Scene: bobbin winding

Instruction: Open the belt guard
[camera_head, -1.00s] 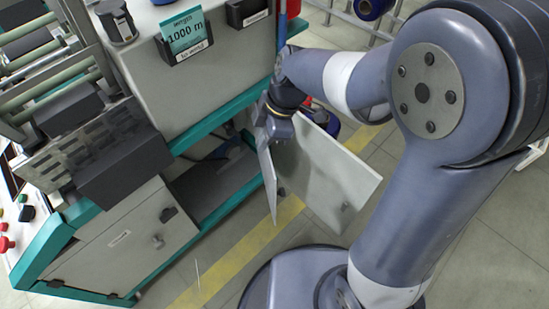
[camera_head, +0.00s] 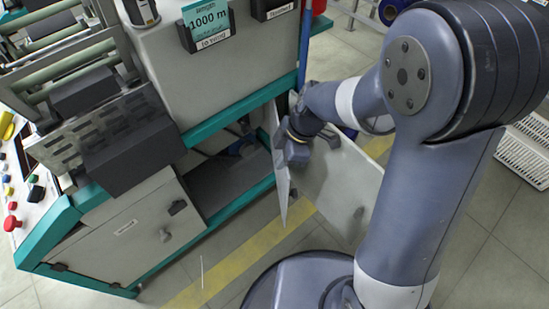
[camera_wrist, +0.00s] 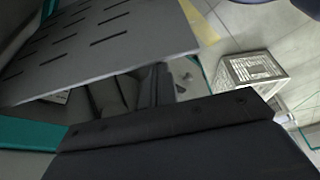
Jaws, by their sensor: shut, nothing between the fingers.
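A thin grey panel (camera_head: 281,175) stands swung out, nearly edge-on, at the right end of the machine's open lower bay. A wider pale door panel (camera_head: 343,180) with a small knob stands open to its right. I cannot tell for certain which is the belt guard. My gripper (camera_head: 297,154) is shut and empty, pointing down between the two panels, close to the thin one; contact is unclear. In the wrist view, a slotted grey plate (camera_wrist: 105,42) lies at upper left, beside my dark fingers (camera_wrist: 161,82). My gripper body hides much of the lower view.
The machine's open bay (camera_head: 228,172) shows dark parts inside. A closed door (camera_head: 122,245) with a knob is at its left. A white slatted crate (camera_head: 527,150) stands on the floor at right. A yellow floor line (camera_head: 235,262) runs past the machine.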

